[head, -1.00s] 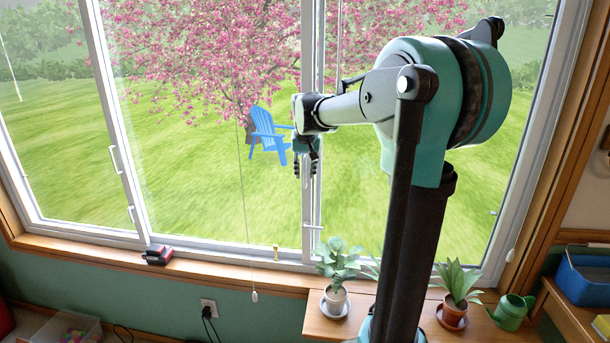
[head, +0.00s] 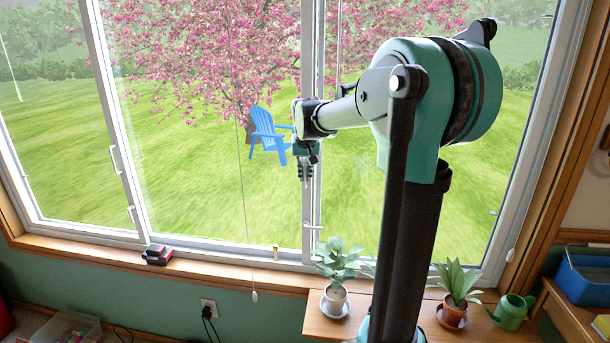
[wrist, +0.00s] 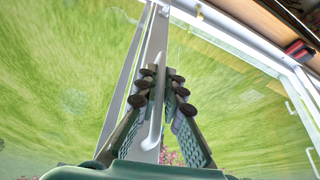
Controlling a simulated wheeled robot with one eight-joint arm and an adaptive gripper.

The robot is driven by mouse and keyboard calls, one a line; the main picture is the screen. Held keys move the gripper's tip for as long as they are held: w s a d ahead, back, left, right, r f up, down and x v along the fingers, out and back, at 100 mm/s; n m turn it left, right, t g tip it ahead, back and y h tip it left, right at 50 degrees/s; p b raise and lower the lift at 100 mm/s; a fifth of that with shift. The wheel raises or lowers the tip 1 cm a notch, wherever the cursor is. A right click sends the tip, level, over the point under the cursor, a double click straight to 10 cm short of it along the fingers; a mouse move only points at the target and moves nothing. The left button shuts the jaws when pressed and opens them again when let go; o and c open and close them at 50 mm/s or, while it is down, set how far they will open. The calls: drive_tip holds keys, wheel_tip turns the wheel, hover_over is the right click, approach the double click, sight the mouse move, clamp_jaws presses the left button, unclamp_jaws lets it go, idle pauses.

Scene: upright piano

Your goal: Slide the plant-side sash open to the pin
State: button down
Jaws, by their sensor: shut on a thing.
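The plant-side sash is the right-hand pane, with its white left stile (head: 315,215) near the middle of the window. My gripper (head: 305,174) is at this stile, in front of the glass. In the wrist view its dark ribbed fingers (wrist: 160,100) lie on both sides of a white upright handle (wrist: 155,125) and are shut on it. A small yellow pin (head: 276,252) stands on the sill, left of the stile's foot. The sash's right part is partly hidden behind my arm.
A potted plant (head: 336,298) and another potted plant (head: 455,308) stand on a low wooden shelf, with a green watering can (head: 512,312). A red and black object (head: 157,255) lies on the sill to the left. A cord (head: 244,200) hangs before the left glass.

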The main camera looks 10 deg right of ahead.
drive_tip(key=shift+a, duration=0.1)
drive_tip(key=w+a, duration=0.3)
drive_tip(key=a, duration=0.6)
drive_tip(key=c, duration=1.6)
unclamp_jaws()
drive_tip(key=shift+c, duration=0.2)
drive_tip(key=shift+r, duration=0.1)
drive_tip(key=v, duration=1.1)
drive_tip(key=shift+s+r, duration=0.2)
drive_tip(key=shift+r, duration=0.15)
drive_tip(key=shift+a, duration=0.1)
